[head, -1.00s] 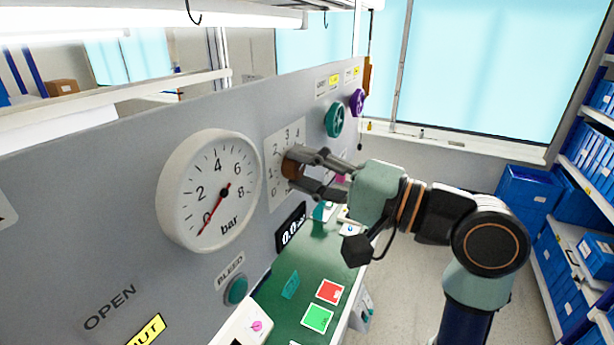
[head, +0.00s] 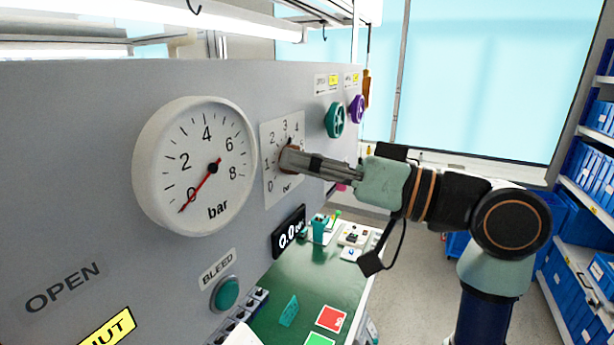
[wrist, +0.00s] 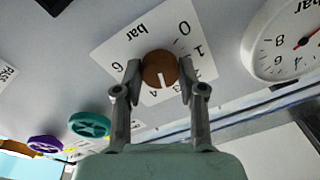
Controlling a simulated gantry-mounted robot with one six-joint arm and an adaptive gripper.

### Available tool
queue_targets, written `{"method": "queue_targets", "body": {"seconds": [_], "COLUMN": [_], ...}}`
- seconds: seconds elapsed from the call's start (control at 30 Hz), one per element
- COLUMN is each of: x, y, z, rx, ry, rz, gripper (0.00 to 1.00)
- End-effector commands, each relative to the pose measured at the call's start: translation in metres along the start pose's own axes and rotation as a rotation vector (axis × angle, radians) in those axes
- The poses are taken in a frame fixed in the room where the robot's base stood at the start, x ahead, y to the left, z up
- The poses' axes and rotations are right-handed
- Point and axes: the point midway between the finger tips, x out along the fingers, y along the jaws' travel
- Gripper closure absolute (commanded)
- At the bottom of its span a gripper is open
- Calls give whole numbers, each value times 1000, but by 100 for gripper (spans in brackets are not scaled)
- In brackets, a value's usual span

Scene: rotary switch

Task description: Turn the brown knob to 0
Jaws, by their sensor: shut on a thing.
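The brown knob (wrist: 160,67) sits in the middle of a white dial plate (wrist: 112,52) marked in bar. My gripper (wrist: 160,76) is shut on the knob, one finger on each side, in the wrist view. The knob's white mark points down in that view, near the 4 and away from the 0. In the head view my gripper (head: 290,158) reaches the knob from the right, and the fingers hide most of it. The dial plate (head: 272,195) shows its 0 at the lower left.
A large pressure gauge (head: 150,160) stands out from the panel left of the dial. Teal (head: 335,120) and purple (head: 357,109) handwheels are to the right. Below are a digital display (head: 288,232), a teal BLEED button (head: 227,292) and a green bench top (head: 325,275).

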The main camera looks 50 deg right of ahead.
Motion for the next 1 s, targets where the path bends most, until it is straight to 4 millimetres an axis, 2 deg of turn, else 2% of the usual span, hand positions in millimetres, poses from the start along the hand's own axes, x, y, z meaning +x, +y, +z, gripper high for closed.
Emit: {"method": "queue_targets", "body": {"seconds": [1.0], "x": [0], "y": [3], "z": [-1], "rx": [-959], "ry": [-60], "rz": [-65], "gripper": [95]}}
